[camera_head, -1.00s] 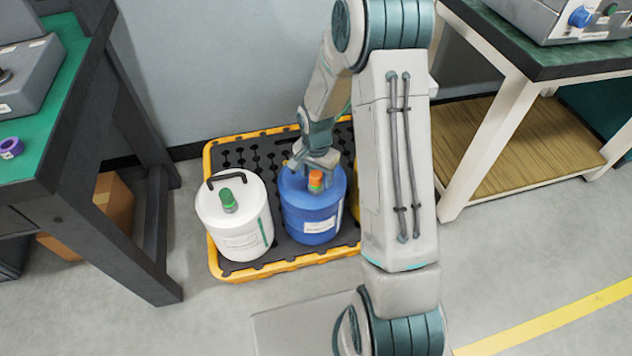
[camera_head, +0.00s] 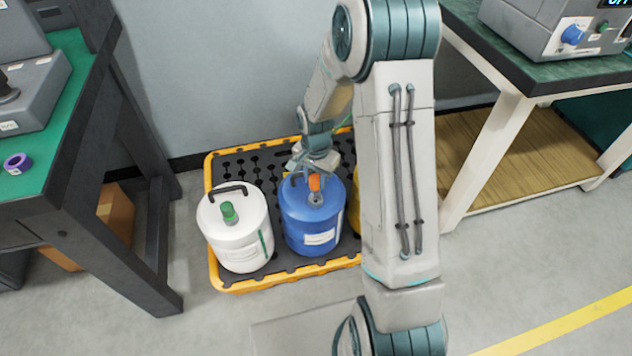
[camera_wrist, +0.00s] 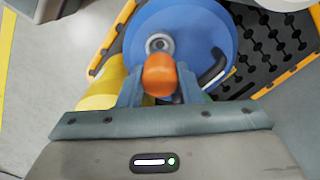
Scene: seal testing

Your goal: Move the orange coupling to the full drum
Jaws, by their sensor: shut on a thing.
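The orange coupling (camera_head: 315,182) is held in my gripper (camera_head: 314,170) just above the top of the blue drum (camera_head: 312,225). The wrist view shows the coupling (camera_wrist: 159,74) between my two fingers, and my gripper (camera_wrist: 158,82) is shut on it. Beyond it, the blue drum (camera_wrist: 190,25) has a bare grey spout (camera_wrist: 159,44), apart from the coupling in that view. A white drum (camera_head: 236,235) with a green fitting (camera_head: 229,212) stands left of the blue one. A yellow drum (camera_head: 355,208) stands to its right, mostly hidden by my arm.
The drums stand on a black spill pallet with a yellow rim (camera_head: 268,287). A green-topped bench (camera_head: 60,125) with a purple ring (camera_head: 17,163) is at left. Another bench (camera_head: 560,70) with a grey instrument (camera_head: 545,35) is at right. A wall is close behind.

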